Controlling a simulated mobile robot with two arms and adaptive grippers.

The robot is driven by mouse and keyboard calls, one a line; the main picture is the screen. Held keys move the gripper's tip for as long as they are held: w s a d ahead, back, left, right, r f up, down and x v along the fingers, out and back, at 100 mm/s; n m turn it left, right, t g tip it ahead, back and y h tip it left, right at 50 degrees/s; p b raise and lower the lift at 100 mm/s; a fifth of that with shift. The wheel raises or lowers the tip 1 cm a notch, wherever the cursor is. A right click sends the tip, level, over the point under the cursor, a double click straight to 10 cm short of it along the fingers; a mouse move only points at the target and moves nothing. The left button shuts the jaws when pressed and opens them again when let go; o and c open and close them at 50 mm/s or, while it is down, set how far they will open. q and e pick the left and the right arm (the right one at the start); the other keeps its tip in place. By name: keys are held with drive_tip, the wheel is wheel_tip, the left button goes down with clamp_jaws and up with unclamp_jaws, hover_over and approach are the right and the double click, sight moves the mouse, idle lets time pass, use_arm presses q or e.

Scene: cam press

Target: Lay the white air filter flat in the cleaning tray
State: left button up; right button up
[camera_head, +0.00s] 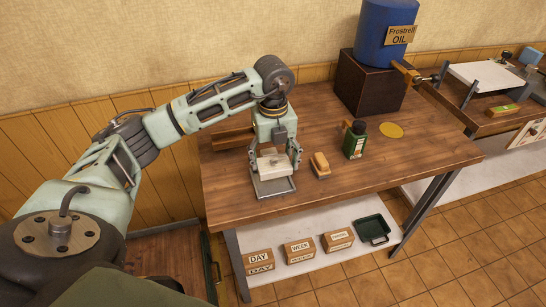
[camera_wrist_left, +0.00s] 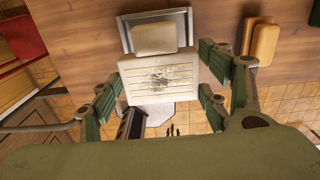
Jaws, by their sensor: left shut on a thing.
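The white air filter (camera_wrist_left: 160,80), smudged dark in the middle, is between the green fingers of my left gripper (camera_head: 274,160), shut on it. In the head view the filter (camera_head: 270,165) is at the table's left front, over or just behind a grey metal tray (camera_head: 274,189); the exact gap is unclear. In the left wrist view this grey tray (camera_wrist_left: 184,24) has a cream block (camera_wrist_left: 153,38) in it, beyond the filter. A dark green tray (camera_head: 372,230) sits on the lower shelf; I cannot tell which tray is the cleaning tray. My right gripper is out of view.
A tan brush or block (camera_head: 320,165) lies right of the grey tray. Beyond are a green bottle (camera_head: 354,141), a yellow disc (camera_head: 391,130) and a blue oil drum (camera_head: 384,30) on a dark box. Labelled boxes (camera_head: 299,251) stand on the lower shelf.

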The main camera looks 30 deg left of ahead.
use_arm(q)
drive_tip(key=shift+f, duration=0.5)
drive_tip(key=shift+f+b, duration=0.3)
drive_tip(key=shift+b, duration=0.15)
drive_tip(key=shift+f+b, duration=0.45)
drive_tip(key=shift+f, duration=0.25)
drive_tip(key=shift+f+b, duration=0.9)
drive_tip(key=shift+f, duration=0.7)
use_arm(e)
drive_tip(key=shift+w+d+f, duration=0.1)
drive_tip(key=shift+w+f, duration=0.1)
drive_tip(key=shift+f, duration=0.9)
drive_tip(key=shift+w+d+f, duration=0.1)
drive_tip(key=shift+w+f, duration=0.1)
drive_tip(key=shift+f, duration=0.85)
use_arm(q)
drive_tip(key=shift+f+b, duration=0.3)
drive_tip(key=shift+b, duration=0.1)
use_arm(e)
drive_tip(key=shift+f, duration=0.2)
